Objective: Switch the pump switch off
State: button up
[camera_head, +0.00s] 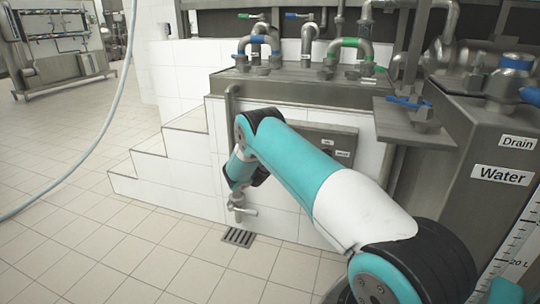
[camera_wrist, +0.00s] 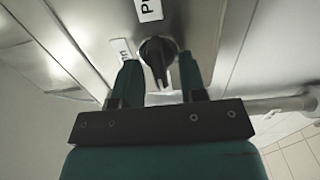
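The pump switch (camera_wrist: 157,56) is a dark rotary knob on a metal panel in the wrist view. A white label (camera_wrist: 149,9), cut off after "Pu", sits above it, and a smaller label (camera_wrist: 122,50) is on its left. My gripper (camera_wrist: 159,78) has its two teal fingers apart, one on each side of the knob. Whether either finger touches the knob is unclear. In the head view, the labelled switch panel (camera_head: 344,136) is on the white tiled wall, partly behind my teal and white arm. My gripper is hidden there.
A vertical pipe with a tap (camera_head: 240,211) stands left of the panel, above a floor drain grate (camera_head: 239,237). A metal tank labelled "Water" (camera_head: 460,150) is on the right. White tiled steps (camera_head: 150,172) and open floor lie left.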

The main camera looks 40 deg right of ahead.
jog(key=b+v, duration=1.4)
jog(key=v, duration=0.3)
jog(key=shift+a, duration=0.1)
